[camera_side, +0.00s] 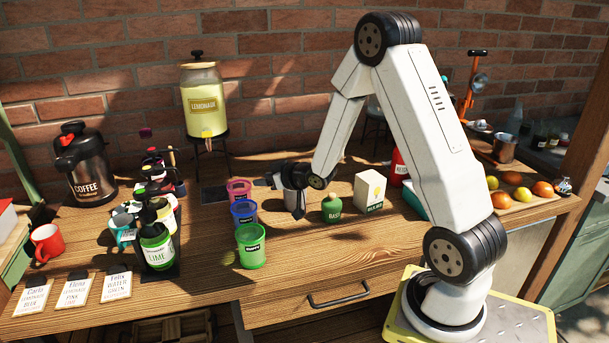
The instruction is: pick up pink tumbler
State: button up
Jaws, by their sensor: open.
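The pink tumbler (239,193) stands upright on the wooden table, at the back of a short row of tumblers. The blue tumbler (244,214) stands in front of it and hides part of its lower body. The green tumbler (251,247) is nearest the camera. My gripper (282,196) is to the right of the pink tumbler, low over the table. Its dark fingers are spread apart, and a gap separates them from the tumbler. I see nothing held between them.
A green jar (332,208) and a white carton (369,192) stand right of my gripper. A lemonade dispenser (205,104) is behind the tumblers. The LIME bottle (157,246) and other bottles crowd the left. The table front right of the green tumbler is clear.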

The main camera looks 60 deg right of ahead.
aim_at(244, 182)
jog(key=shift+x, duration=0.9)
jog(key=shift+w, duration=0.1)
jog(key=shift+x, duration=2.5)
jog(key=shift+f, duration=0.15)
grip_shut()
jog(key=shift+a+f, duration=0.1)
